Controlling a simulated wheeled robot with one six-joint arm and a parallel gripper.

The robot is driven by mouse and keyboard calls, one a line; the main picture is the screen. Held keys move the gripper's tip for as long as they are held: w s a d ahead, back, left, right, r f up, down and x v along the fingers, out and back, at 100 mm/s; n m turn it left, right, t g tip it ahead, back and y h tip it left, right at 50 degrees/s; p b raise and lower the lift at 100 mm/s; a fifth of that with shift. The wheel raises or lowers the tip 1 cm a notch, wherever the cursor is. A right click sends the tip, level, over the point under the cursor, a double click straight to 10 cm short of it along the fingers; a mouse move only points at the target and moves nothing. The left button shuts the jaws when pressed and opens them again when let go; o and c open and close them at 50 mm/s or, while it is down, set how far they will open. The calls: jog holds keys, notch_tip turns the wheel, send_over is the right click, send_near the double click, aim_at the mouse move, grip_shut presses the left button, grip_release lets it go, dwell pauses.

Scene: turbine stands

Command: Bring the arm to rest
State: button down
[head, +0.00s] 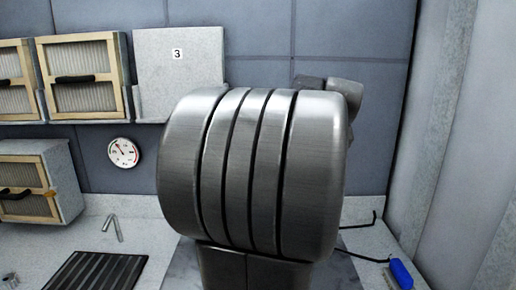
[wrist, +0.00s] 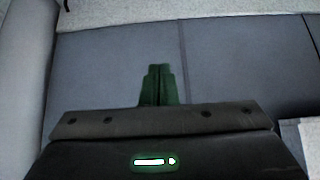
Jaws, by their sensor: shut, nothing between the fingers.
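My gripper (wrist: 159,70) shows in the wrist view, with its two dark green fingers together and nothing between them. It faces grey wall panels (wrist: 225,60) and touches nothing that I can see. The gripper does not show clearly in the head view, where a large ribbed metal cylinder (head: 271,165) fills the middle and hides what is behind it. Grey blocky parts show past its upper right edge, and I cannot tell what they belong to.
Slatted cabinets (head: 85,75) and a white panel marked 3 (head: 180,75) are on the wall at left. A round gauge (head: 124,152) hangs below. A black ribbed mat (head: 95,270) lies on the pale counter (head: 45,238). A blue object (head: 401,274) and dark hooks (head: 372,222) are at right.

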jog(key=shift+w+r+g+p, duration=0.2)
jog(key=shift+w+p, duration=0.2)
jog(key=shift+w, duration=0.2)
jog(key=shift+w+r+g+p, duration=0.15)
jog(key=shift+w+p, duration=0.2)
jog(key=shift+w, duration=0.2)
